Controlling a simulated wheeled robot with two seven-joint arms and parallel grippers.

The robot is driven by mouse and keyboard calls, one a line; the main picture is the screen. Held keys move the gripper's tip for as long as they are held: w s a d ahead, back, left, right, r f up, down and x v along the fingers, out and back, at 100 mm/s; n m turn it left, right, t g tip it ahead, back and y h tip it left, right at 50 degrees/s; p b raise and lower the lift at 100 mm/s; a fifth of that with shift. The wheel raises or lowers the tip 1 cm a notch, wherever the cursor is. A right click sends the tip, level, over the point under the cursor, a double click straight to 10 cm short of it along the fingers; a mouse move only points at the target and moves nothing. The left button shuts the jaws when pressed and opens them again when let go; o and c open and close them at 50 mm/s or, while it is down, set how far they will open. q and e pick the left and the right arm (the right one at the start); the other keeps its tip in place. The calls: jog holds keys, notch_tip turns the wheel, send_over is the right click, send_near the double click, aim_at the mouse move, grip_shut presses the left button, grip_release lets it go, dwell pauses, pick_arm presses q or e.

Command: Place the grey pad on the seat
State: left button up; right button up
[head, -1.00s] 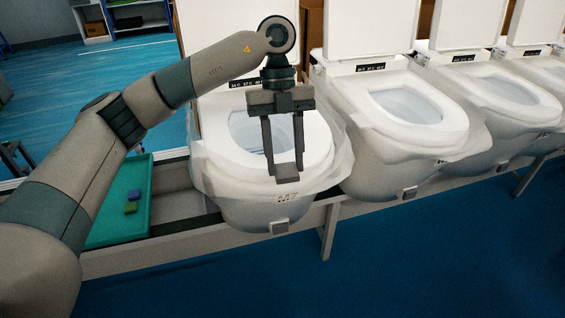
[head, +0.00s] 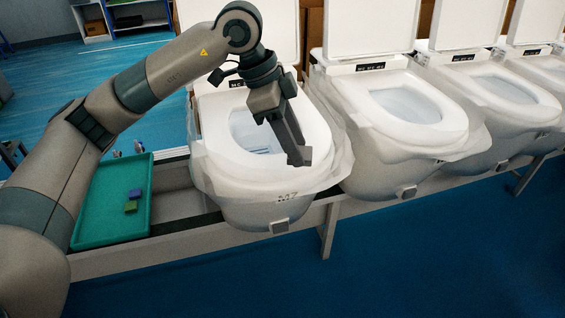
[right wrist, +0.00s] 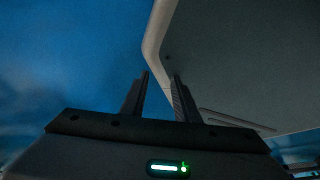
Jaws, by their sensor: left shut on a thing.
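My left gripper (head: 299,157) is over the front right part of the nearest toilet's white seat (head: 312,130). It points down and is shut on the small grey pad, which shows at its fingertips as a dark grey end (head: 300,158). The fingers are seen nearly edge-on, so most of the pad is hidden. I cannot tell whether the pad touches the seat. My right gripper (right wrist: 160,77) shows only in the right wrist view. Its two fingers are apart with nothing between them.
A green tray (head: 100,215) at the left holds a blue block (head: 135,193) and a green block (head: 131,207). More toilets (head: 405,110) with raised lids stand in a row to the right. A pale panel (right wrist: 240,60) is close to the right gripper.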

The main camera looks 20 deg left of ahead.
dwell(0.3)
